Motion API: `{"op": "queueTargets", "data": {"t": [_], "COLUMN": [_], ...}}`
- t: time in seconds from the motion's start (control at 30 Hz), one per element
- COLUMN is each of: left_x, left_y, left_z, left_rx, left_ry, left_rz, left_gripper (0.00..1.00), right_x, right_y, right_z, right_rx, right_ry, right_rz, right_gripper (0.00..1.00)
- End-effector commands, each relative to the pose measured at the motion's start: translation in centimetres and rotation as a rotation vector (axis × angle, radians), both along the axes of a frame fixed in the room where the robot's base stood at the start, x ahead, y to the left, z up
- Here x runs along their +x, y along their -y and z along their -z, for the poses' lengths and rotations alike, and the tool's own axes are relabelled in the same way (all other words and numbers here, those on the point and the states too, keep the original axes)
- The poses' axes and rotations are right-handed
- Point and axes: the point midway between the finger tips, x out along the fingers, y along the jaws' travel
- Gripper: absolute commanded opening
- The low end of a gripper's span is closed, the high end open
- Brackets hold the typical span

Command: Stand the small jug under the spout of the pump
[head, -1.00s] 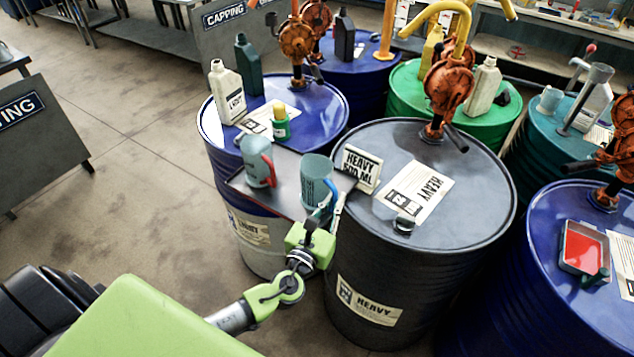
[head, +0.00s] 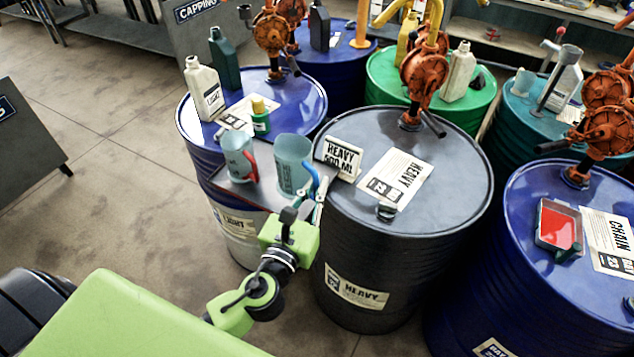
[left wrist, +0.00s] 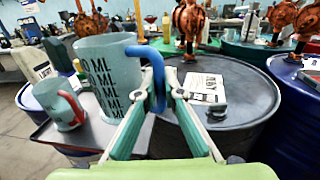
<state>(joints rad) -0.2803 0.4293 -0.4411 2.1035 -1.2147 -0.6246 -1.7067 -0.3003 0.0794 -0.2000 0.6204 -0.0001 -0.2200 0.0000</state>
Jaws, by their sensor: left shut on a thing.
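My left gripper (head: 316,198) is shut on the blue handle of a pale teal jug (head: 291,165). In the left wrist view its fingers (left wrist: 163,88) close on that handle, and the jug (left wrist: 108,78) is upright with ML markings. It is over the tray; I cannot tell how far its base clears it. A similar jug with a red handle (head: 239,156) stands on the tray to its left; it also shows in the left wrist view (left wrist: 60,103). The orange pump (head: 423,74) stands on the grey HEAVY drum (head: 340,225); its spout is not clear to me. My right gripper is out of view.
The tray (head: 238,190) is fixed beside the grey drum. A HEAVY card (head: 338,157) stands near the jug, and a label sheet (head: 395,178) lies on the drum top. Blue drums (head: 300,105) (head: 520,215) and a green drum (head: 480,112) crowd around.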

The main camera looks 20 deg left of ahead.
Motion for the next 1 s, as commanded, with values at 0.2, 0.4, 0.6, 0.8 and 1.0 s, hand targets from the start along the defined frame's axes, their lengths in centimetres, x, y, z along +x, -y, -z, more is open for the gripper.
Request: {"op": "queueTargets", "data": {"t": [0.2, 0.4, 0.6, 0.8, 1.0], "left_x": [-4.5, -6.7, -10.2, -13.0, -13.7], "left_y": [1.7, 2.2, 1.4, 0.9, 0.9], "left_z": [-1.6, -2.0, 0.5, 2.1, 2.1], "left_rx": [-0.002, 0.000, 0.000, 0.001, 0.002], "left_ry": [-0.003, -0.003, -0.003, -0.003, 0.000], "left_rz": [0.000, 0.000, 0.008, 0.031, 0.041], "left_gripper": [0.00, 0.00, 0.00, 0.00, 0.00], "right_x": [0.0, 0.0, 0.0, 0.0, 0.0], "right_y": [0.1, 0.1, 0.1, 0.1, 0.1], "right_z": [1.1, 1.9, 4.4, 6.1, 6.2], "right_rx": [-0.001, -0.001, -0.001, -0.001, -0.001], "right_ry": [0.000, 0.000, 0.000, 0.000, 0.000], "right_rz": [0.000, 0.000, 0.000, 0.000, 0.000], "right_gripper": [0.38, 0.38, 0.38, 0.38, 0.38]}}
